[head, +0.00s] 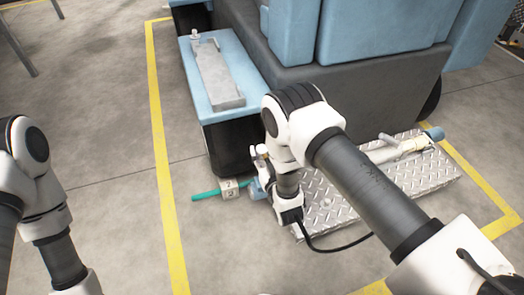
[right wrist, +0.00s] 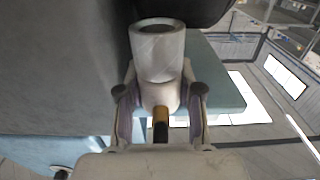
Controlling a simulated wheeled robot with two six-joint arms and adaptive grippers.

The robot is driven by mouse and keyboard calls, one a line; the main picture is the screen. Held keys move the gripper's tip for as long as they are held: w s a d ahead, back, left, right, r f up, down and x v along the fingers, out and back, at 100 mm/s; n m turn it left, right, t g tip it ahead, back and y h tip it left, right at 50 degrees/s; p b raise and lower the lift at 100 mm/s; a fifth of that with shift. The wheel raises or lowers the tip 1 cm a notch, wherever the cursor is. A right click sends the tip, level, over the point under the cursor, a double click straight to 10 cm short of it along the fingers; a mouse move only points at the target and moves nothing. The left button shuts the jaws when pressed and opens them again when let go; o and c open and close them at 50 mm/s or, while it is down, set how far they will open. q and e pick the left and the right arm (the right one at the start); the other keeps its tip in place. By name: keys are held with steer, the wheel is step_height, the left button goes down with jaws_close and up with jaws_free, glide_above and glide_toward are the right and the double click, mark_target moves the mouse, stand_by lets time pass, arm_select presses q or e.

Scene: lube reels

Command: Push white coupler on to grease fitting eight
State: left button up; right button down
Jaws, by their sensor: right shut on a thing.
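In the right wrist view, my right gripper (right wrist: 160,92) is shut on a white cylindrical piece, which I take to be the white coupler (right wrist: 158,54). Its wider, pale round body extends beyond the fingertips, with a dark opening at its far end. A brass and black stem (right wrist: 160,126) shows behind it, between the fingers. In the head view my right wrist hides most of the gripper. I cannot make out which fitting is number eight. My left gripper is out of frame.
A blue machine (head: 290,30) stands at the back, with a grey bar (head: 217,75) on its blue ledge (head: 193,75). A diamond-plate step (head: 350,200) bearing a pale tool-like part (head: 400,148) lies right of my wrist.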

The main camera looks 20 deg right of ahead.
steer(key=shift+f+b, duration=2.65)
steer(key=shift+f, duration=1.65)
steer(key=c, duration=0.7)
jaws_free()
steer(key=shift+s, duration=0.1)
steer(key=s, duration=0.7)
steer(key=shift+s+d, duration=0.15)
steer(key=shift+s, duration=0.05)
